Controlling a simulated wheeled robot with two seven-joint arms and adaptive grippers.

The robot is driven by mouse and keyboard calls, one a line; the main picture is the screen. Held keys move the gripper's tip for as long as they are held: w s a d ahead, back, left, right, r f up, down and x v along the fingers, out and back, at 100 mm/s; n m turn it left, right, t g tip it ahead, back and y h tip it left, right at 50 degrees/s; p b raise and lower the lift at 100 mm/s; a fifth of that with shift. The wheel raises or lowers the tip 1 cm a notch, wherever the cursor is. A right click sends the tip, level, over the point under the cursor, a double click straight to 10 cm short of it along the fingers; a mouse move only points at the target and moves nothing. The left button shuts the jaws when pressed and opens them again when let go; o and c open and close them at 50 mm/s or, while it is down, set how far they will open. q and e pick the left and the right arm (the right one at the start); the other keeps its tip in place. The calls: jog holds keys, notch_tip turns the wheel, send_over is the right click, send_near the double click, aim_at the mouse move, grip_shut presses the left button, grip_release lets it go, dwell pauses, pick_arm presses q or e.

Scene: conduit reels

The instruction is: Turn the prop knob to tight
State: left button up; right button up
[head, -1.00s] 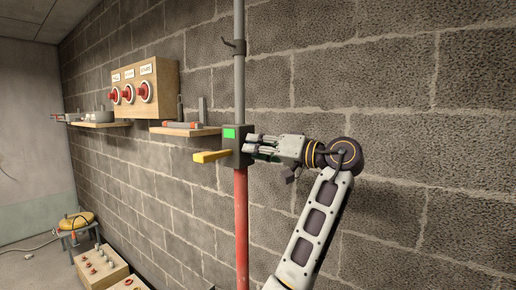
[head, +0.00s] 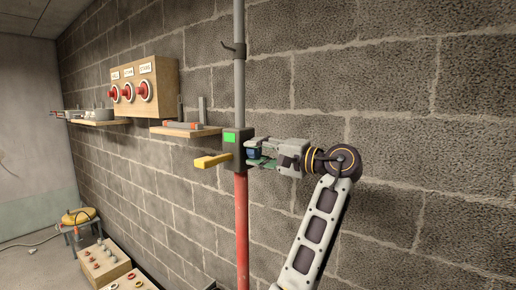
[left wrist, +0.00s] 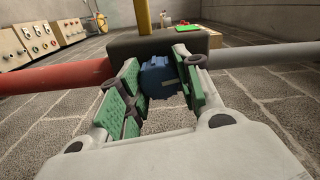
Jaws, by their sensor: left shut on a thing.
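The prop knob (left wrist: 158,82) is a ridged blue knob with a pale mark, on the side of a dark box (left wrist: 133,43). In the head view the box (head: 236,148) sits on the vertical pole and has a green patch and a yellow lever (head: 212,160). My left gripper (left wrist: 163,88) has its green-padded fingers on either side of the knob, shut on it. In the head view the left gripper (head: 256,153) reaches the box from the right, and the knob (head: 253,154) shows partly between its fingers. The tight mark cannot be made out. My right gripper is not in view.
The pole is grey (head: 239,80) above the box and red (head: 241,230) below. A wall shelf (head: 187,131) and a wooden panel with red knobs (head: 145,86) are to the left. Crates (head: 102,262) stand on the floor. The block wall is bare at right.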

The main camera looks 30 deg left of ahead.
pick_arm(q)
jog(key=shift+m+p, duration=0.35)
jog(key=shift+m, duration=0.45)
jog(key=shift+f, duration=0.1)
jog(key=o, duration=1)
jog(key=shift+o, duration=0.2)
